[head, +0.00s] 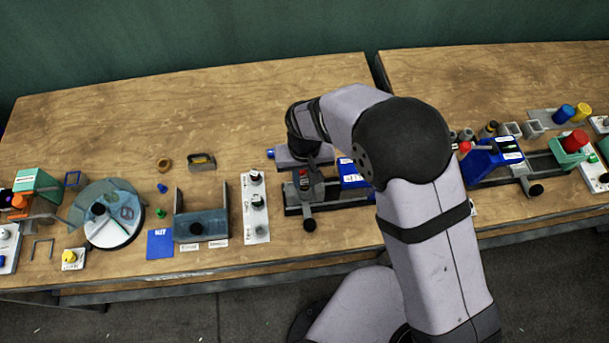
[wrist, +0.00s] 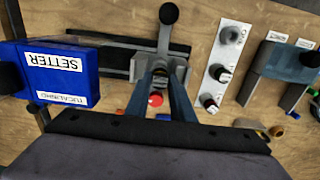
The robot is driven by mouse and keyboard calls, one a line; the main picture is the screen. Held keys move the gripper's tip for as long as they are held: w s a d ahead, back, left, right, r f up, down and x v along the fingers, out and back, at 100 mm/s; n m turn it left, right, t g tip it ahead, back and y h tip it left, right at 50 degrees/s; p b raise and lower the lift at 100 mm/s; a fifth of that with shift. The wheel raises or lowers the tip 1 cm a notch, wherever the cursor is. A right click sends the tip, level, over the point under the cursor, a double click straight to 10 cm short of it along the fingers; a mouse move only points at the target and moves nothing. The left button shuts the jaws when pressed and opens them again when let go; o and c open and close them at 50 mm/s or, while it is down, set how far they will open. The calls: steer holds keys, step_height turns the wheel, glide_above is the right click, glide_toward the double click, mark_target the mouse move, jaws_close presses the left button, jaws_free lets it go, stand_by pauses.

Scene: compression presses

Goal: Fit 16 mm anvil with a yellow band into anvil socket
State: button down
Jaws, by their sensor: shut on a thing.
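My gripper (wrist: 161,76) reaches over a small dark press in the wrist view. Its two long fingers are shut on a small grey part (wrist: 160,72) at their tips. The part is too small to identify, and no yellow band is clear on it. The press (wrist: 115,62) has a lever with a dark ball end (wrist: 168,14). In the head view the press (head: 305,190) stands left of the blue setter box (head: 352,174), and my wrist hangs above and behind it. The anvil socket is not clear in either view. A red spot (wrist: 155,98) shows between the fingers.
A white panel with dark knobs (head: 255,205) stands close left of the press. Another press (head: 490,165) stands right of my arm. Bare table lies behind.

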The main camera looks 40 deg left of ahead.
mark_target(304, 182)
steer(key=shift+f, duration=0.5)
steer(key=shift+f+b, duration=1)
steer(key=shift+f, duration=0.45)
stand_by(1.7)
steer(key=c, duration=1.5)
jaws_free()
steer(key=shift+w+a+r, duration=0.15)
steer(key=shift+a+r, duration=0.05)
steer(key=shift+r, duration=0.35)
steer(key=shift+o, duration=0.2)
steer(key=r, duration=0.1)
steer(key=r+b, duration=0.1)
steer(key=r, duration=0.2)
steer(key=shift+s+d+r+b, duration=0.2)
steer(key=shift+d+b, duration=0.05)
steer(key=shift+b, duration=0.15)
steer(key=shift+w+a+r, duration=0.1)
steer(key=shift+r, duration=0.85)
